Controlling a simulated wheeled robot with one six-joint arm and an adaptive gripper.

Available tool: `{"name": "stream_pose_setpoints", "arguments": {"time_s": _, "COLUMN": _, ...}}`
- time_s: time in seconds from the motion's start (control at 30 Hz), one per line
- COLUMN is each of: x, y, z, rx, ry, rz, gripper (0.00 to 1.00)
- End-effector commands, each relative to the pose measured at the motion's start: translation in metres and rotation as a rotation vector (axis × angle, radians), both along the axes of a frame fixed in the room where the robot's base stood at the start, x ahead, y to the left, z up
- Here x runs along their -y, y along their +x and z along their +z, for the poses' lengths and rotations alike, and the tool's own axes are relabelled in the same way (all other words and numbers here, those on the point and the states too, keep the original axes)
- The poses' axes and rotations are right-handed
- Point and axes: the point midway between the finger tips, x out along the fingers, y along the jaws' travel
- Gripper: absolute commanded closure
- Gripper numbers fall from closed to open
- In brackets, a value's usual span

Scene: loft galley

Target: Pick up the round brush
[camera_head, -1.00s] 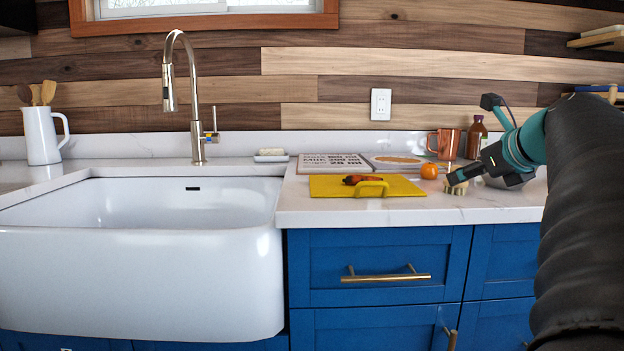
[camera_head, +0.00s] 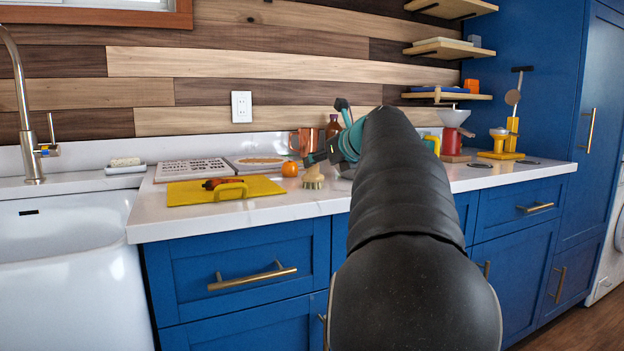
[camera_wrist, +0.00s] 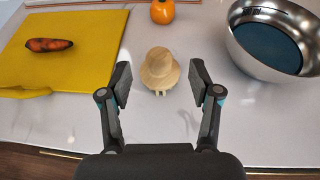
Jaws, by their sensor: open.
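The round brush (camera_wrist: 160,68) has a pale wooden top and stands on the white countertop. In the wrist view it sits just ahead of and between the fingertips of my gripper (camera_wrist: 160,85). My gripper is open and empty, with a finger on either side and clear gaps to the brush. In the head view the brush (camera_head: 313,177) is at the counter's front part, right of the orange fruit, with my gripper (camera_head: 312,160) close by it. My arm hides part of the counter there.
A yellow cutting board (camera_wrist: 75,48) with a sausage-like item (camera_wrist: 49,45) lies left of the brush. An orange fruit (camera_wrist: 162,11) is behind it. A steel bowl (camera_wrist: 275,40) stands at right. The counter's front edge is near. A recipe book (camera_head: 192,168) and copper mug (camera_head: 303,141) are farther back.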

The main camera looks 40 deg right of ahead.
Motion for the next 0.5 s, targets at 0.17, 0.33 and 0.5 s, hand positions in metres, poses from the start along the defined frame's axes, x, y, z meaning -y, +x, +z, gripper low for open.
{"name": "stream_pose_setpoints", "arguments": {"time_s": 0.17, "x": 0.001, "y": 0.019, "z": -0.009, "rx": -0.003, "ry": 0.001, "rz": 0.004, "gripper": 0.37}}
{"name": "stream_pose_setpoints", "arguments": {"time_s": 0.33, "x": 0.004, "y": 0.040, "z": -0.017, "rx": -0.002, "ry": 0.001, "rz": 0.003, "gripper": 0.37}}
{"name": "stream_pose_setpoints", "arguments": {"time_s": 0.5, "x": 0.005, "y": 0.045, "z": -0.019, "rx": -0.001, "ry": -0.001, "rz": 0.000, "gripper": 0.37}}
